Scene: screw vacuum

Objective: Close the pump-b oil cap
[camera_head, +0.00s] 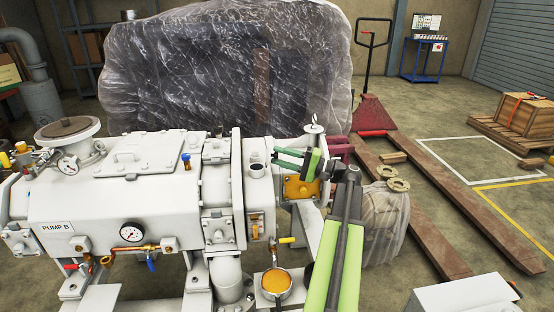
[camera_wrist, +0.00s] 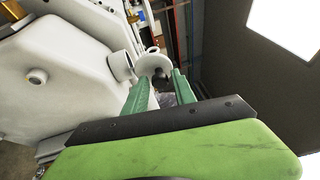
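Pump B (camera_head: 110,195) is a large white machine with a "PUMP B" label. In the wrist view a pale round cap-like disc with a dark centre (camera_wrist: 153,63) stands beside a white filler neck (camera_wrist: 122,66), apart from its mouth. In the head view an open white neck (camera_head: 256,170) tops the pump's right end, and a pale knobbed disc (camera_head: 313,127) shows behind my gripper; I cannot tell if it is the same disc. My gripper (camera_head: 276,157) is open, and its green fingertips (camera_wrist: 159,78) are either side of the disc in the wrist picture. Contact is unclear.
An amber-filled cup (camera_head: 276,282) sits below the pump's right end. A yellow-handled valve (camera_head: 284,240) sticks out nearby. A plastic-wrapped load (camera_head: 220,65) stands behind, with a red pallet truck (camera_head: 371,115) to its right.

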